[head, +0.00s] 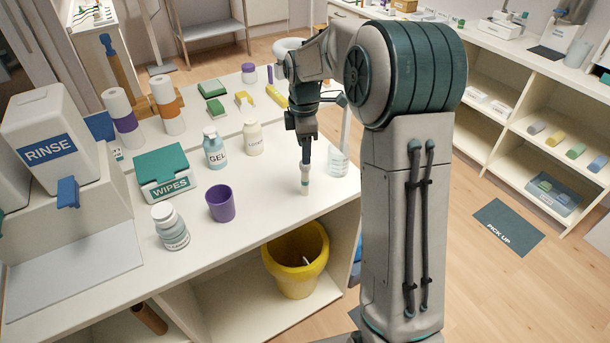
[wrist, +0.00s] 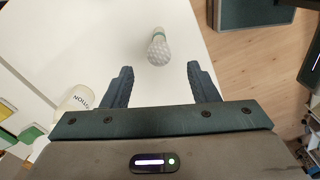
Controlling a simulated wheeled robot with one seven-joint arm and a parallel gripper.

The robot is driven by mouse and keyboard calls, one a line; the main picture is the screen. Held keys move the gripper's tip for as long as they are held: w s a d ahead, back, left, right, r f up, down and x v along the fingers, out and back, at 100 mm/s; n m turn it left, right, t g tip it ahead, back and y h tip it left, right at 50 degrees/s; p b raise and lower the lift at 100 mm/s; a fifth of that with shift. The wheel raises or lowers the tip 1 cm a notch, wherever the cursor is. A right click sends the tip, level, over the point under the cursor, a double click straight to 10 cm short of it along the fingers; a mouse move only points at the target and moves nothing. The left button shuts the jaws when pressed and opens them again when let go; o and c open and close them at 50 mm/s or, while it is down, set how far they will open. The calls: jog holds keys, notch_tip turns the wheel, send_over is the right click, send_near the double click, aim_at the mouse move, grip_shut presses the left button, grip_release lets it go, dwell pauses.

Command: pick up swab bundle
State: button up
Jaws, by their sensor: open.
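The swab bundle (head: 305,186) is a small white bundle with a teal band, and it looks upright on the white counter (head: 270,195) near its front right edge. In the wrist view, the bundle (wrist: 158,51) shows a bumpy white end towards me and lies just beyond the fingertips, roughly centred between them. My gripper (head: 306,158) points down, directly above the bundle in the head view. In the wrist view, my gripper (wrist: 160,68) is open with nothing between its fingers. The head view does not show the gap between fingers and bundle clearly.
A clear cup (head: 339,163) stands right of the bundle. A lotion bottle (head: 253,138), a gel bottle (head: 214,148) and a purple cup (head: 220,203) stand to the left. A yellow bin (head: 296,260) sits below the counter. A pick up mat (head: 509,227) lies on the floor.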

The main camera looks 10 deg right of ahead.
aim_at(305, 178)
jog(key=shift+d+f+p, duration=0.15)
jog(key=shift+f+p, duration=0.45)
jog(key=shift+f, duration=2.45)
jog(key=c, duration=1)
